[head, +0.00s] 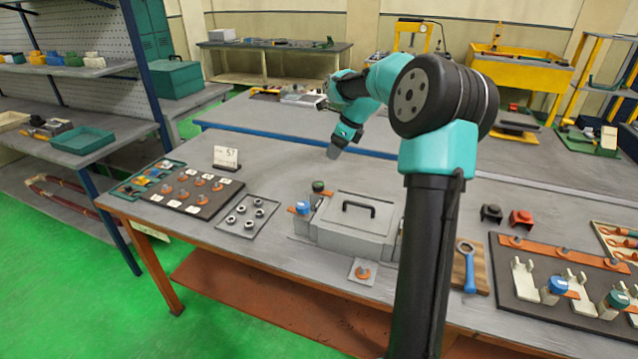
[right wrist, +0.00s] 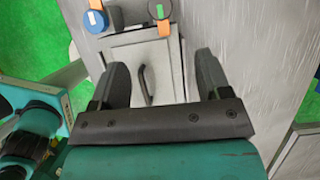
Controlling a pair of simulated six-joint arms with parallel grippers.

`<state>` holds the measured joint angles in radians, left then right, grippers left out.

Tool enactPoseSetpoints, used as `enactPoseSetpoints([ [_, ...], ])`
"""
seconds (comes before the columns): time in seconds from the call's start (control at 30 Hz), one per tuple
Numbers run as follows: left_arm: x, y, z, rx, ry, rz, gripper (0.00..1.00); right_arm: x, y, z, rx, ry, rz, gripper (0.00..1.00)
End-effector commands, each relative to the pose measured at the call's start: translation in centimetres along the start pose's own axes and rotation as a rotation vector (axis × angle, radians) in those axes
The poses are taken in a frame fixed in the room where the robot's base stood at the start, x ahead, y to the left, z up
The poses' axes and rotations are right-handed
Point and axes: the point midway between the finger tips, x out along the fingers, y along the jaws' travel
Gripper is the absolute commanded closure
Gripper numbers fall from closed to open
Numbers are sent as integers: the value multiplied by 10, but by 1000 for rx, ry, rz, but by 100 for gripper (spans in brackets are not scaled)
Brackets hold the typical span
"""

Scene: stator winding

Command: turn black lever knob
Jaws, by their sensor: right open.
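A grey box (head: 345,225) with a black bar handle (head: 358,207) on its lid stands on the workbench. At its left side are a blue-topped knob (head: 302,209) and a dark green-black knob (head: 318,187); I cannot tell which piece is the lever knob. My right gripper (head: 338,147) hangs above and behind the box, apart from it. In the right wrist view the gripper (right wrist: 160,75) is open and empty, with the black handle (right wrist: 147,85) showing between its fingers. The blue knob (right wrist: 95,21) shows beyond the fingers. My left gripper is not in view.
A number card (head: 227,157), a dark tray of copper-coloured parts (head: 190,205) and a plate of rings (head: 247,228) lie left of the box. A blue-handled wrench (head: 468,265) lies right of my arm. The bench behind the box is largely clear.

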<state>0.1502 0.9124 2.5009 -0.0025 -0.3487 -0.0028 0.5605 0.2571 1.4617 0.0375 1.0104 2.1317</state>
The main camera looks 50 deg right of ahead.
Motion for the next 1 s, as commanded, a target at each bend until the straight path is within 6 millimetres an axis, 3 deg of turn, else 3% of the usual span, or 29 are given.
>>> enactPoseSetpoints([
  [0.7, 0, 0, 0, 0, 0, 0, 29, 121, 1, 0, -1, 1, 3, 29],
  [1.0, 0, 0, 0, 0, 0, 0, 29, 153, 1, 0, -1, 0, 2, 29],
])
